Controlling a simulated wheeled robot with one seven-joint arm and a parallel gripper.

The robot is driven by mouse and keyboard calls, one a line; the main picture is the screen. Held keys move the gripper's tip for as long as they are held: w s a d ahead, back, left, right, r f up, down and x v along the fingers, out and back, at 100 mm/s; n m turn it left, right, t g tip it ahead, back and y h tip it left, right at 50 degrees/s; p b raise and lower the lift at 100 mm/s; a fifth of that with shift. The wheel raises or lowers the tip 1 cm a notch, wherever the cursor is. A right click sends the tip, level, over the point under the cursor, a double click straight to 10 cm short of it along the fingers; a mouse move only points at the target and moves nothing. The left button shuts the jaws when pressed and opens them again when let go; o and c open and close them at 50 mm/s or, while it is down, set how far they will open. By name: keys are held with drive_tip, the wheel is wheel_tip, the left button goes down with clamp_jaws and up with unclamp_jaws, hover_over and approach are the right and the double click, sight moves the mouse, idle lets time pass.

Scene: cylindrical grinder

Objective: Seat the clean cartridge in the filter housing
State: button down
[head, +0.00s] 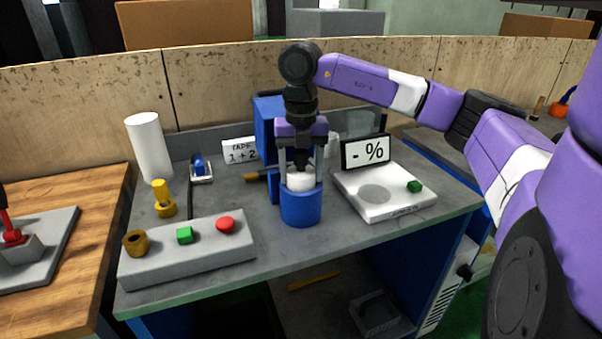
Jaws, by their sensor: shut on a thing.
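A blue cylindrical filter housing (301,207) stands upright on the grey bench top, near its front middle. A white cartridge (300,182) shows at the top of the housing, its upper part above the blue rim. My gripper (300,176) points straight down over the housing, with its fingers on either side of the white cartridge, shut on it. How deep the cartridge sits inside the housing is hidden by the housing wall.
A control box (188,252) with buttons stands left. A blue machine (268,125) is behind. A white roll (149,146) stands back left.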

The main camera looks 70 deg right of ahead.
drive_tip(key=shift+f, duration=0.15)
drive_tip(key=shift+c, duration=1.8)
unclamp_jaws()
wheel_tip(320, 180, up, 12)
drive_tip(key=shift+r, duration=0.15)
